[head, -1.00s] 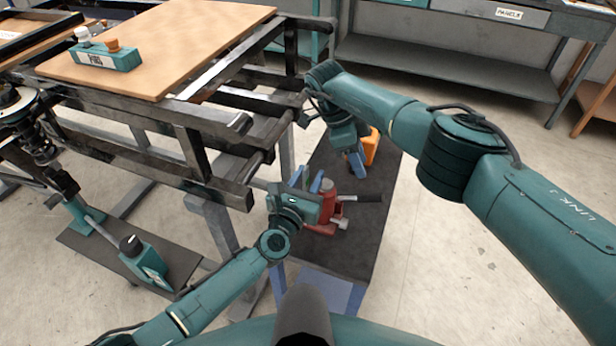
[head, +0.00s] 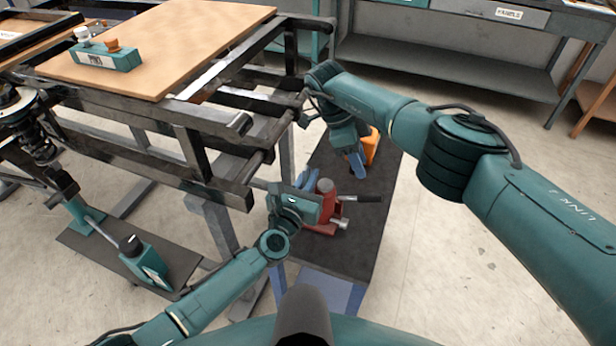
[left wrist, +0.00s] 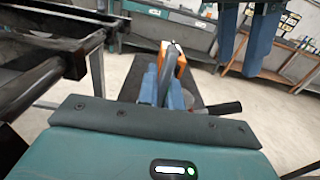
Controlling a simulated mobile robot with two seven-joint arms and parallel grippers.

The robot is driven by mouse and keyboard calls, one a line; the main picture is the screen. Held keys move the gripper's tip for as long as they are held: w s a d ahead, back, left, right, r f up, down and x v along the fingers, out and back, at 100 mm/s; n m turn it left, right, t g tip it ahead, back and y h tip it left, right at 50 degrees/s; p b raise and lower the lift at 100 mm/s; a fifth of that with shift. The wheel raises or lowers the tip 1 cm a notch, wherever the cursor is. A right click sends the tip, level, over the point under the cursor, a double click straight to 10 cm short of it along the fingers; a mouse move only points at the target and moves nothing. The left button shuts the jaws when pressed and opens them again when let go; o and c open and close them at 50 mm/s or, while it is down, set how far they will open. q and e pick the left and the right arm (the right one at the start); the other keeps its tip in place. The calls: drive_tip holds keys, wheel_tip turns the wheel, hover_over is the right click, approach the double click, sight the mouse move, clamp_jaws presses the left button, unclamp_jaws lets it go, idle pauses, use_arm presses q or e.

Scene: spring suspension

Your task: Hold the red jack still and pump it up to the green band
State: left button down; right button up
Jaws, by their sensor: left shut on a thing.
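I cannot make out a green band.
An orange block (head: 371,147) stands on the dark mat (head: 365,240), close to my right gripper. The black metal frame (head: 215,175) is left of the jack. A teal jack (head: 146,262) stands at lower left. The floor at right is clear.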

sight(365, 197)
idle(2.0)
drive_tip(key=shift+s+d+f, duration=0.1)
drive_tip(key=shift+f, duration=0.2)
drive_tip(key=c, duration=0.3)
drive_tip(key=f+y, duration=0.1)
drive_tip(key=s+d+f+y, duration=0.1)
drive_tip(key=y, duration=0.1)
drive_tip(key=d+f+y, duration=0.1)
drive_tip(key=shift+s+d+f+n+y, duration=0.2)
drive_tip(key=shift+s+d+n+y, duration=0.05)
drive_tip(key=shift+n+y, duration=0.05)
clamp_jaws()
drive_tip(key=d+r+y, duration=0.1)
drive_tip(key=d+r+t+y, duration=0.1)
drive_tip(key=d, duration=0.1)
drive_tip(key=d+t, duration=0.1)
drive_tip(key=shift+s+d+r+y, duration=0.25)
drive_tip(key=shift+r+y, duration=0.15)
drive_tip(key=shift+d+r, duration=0.35)
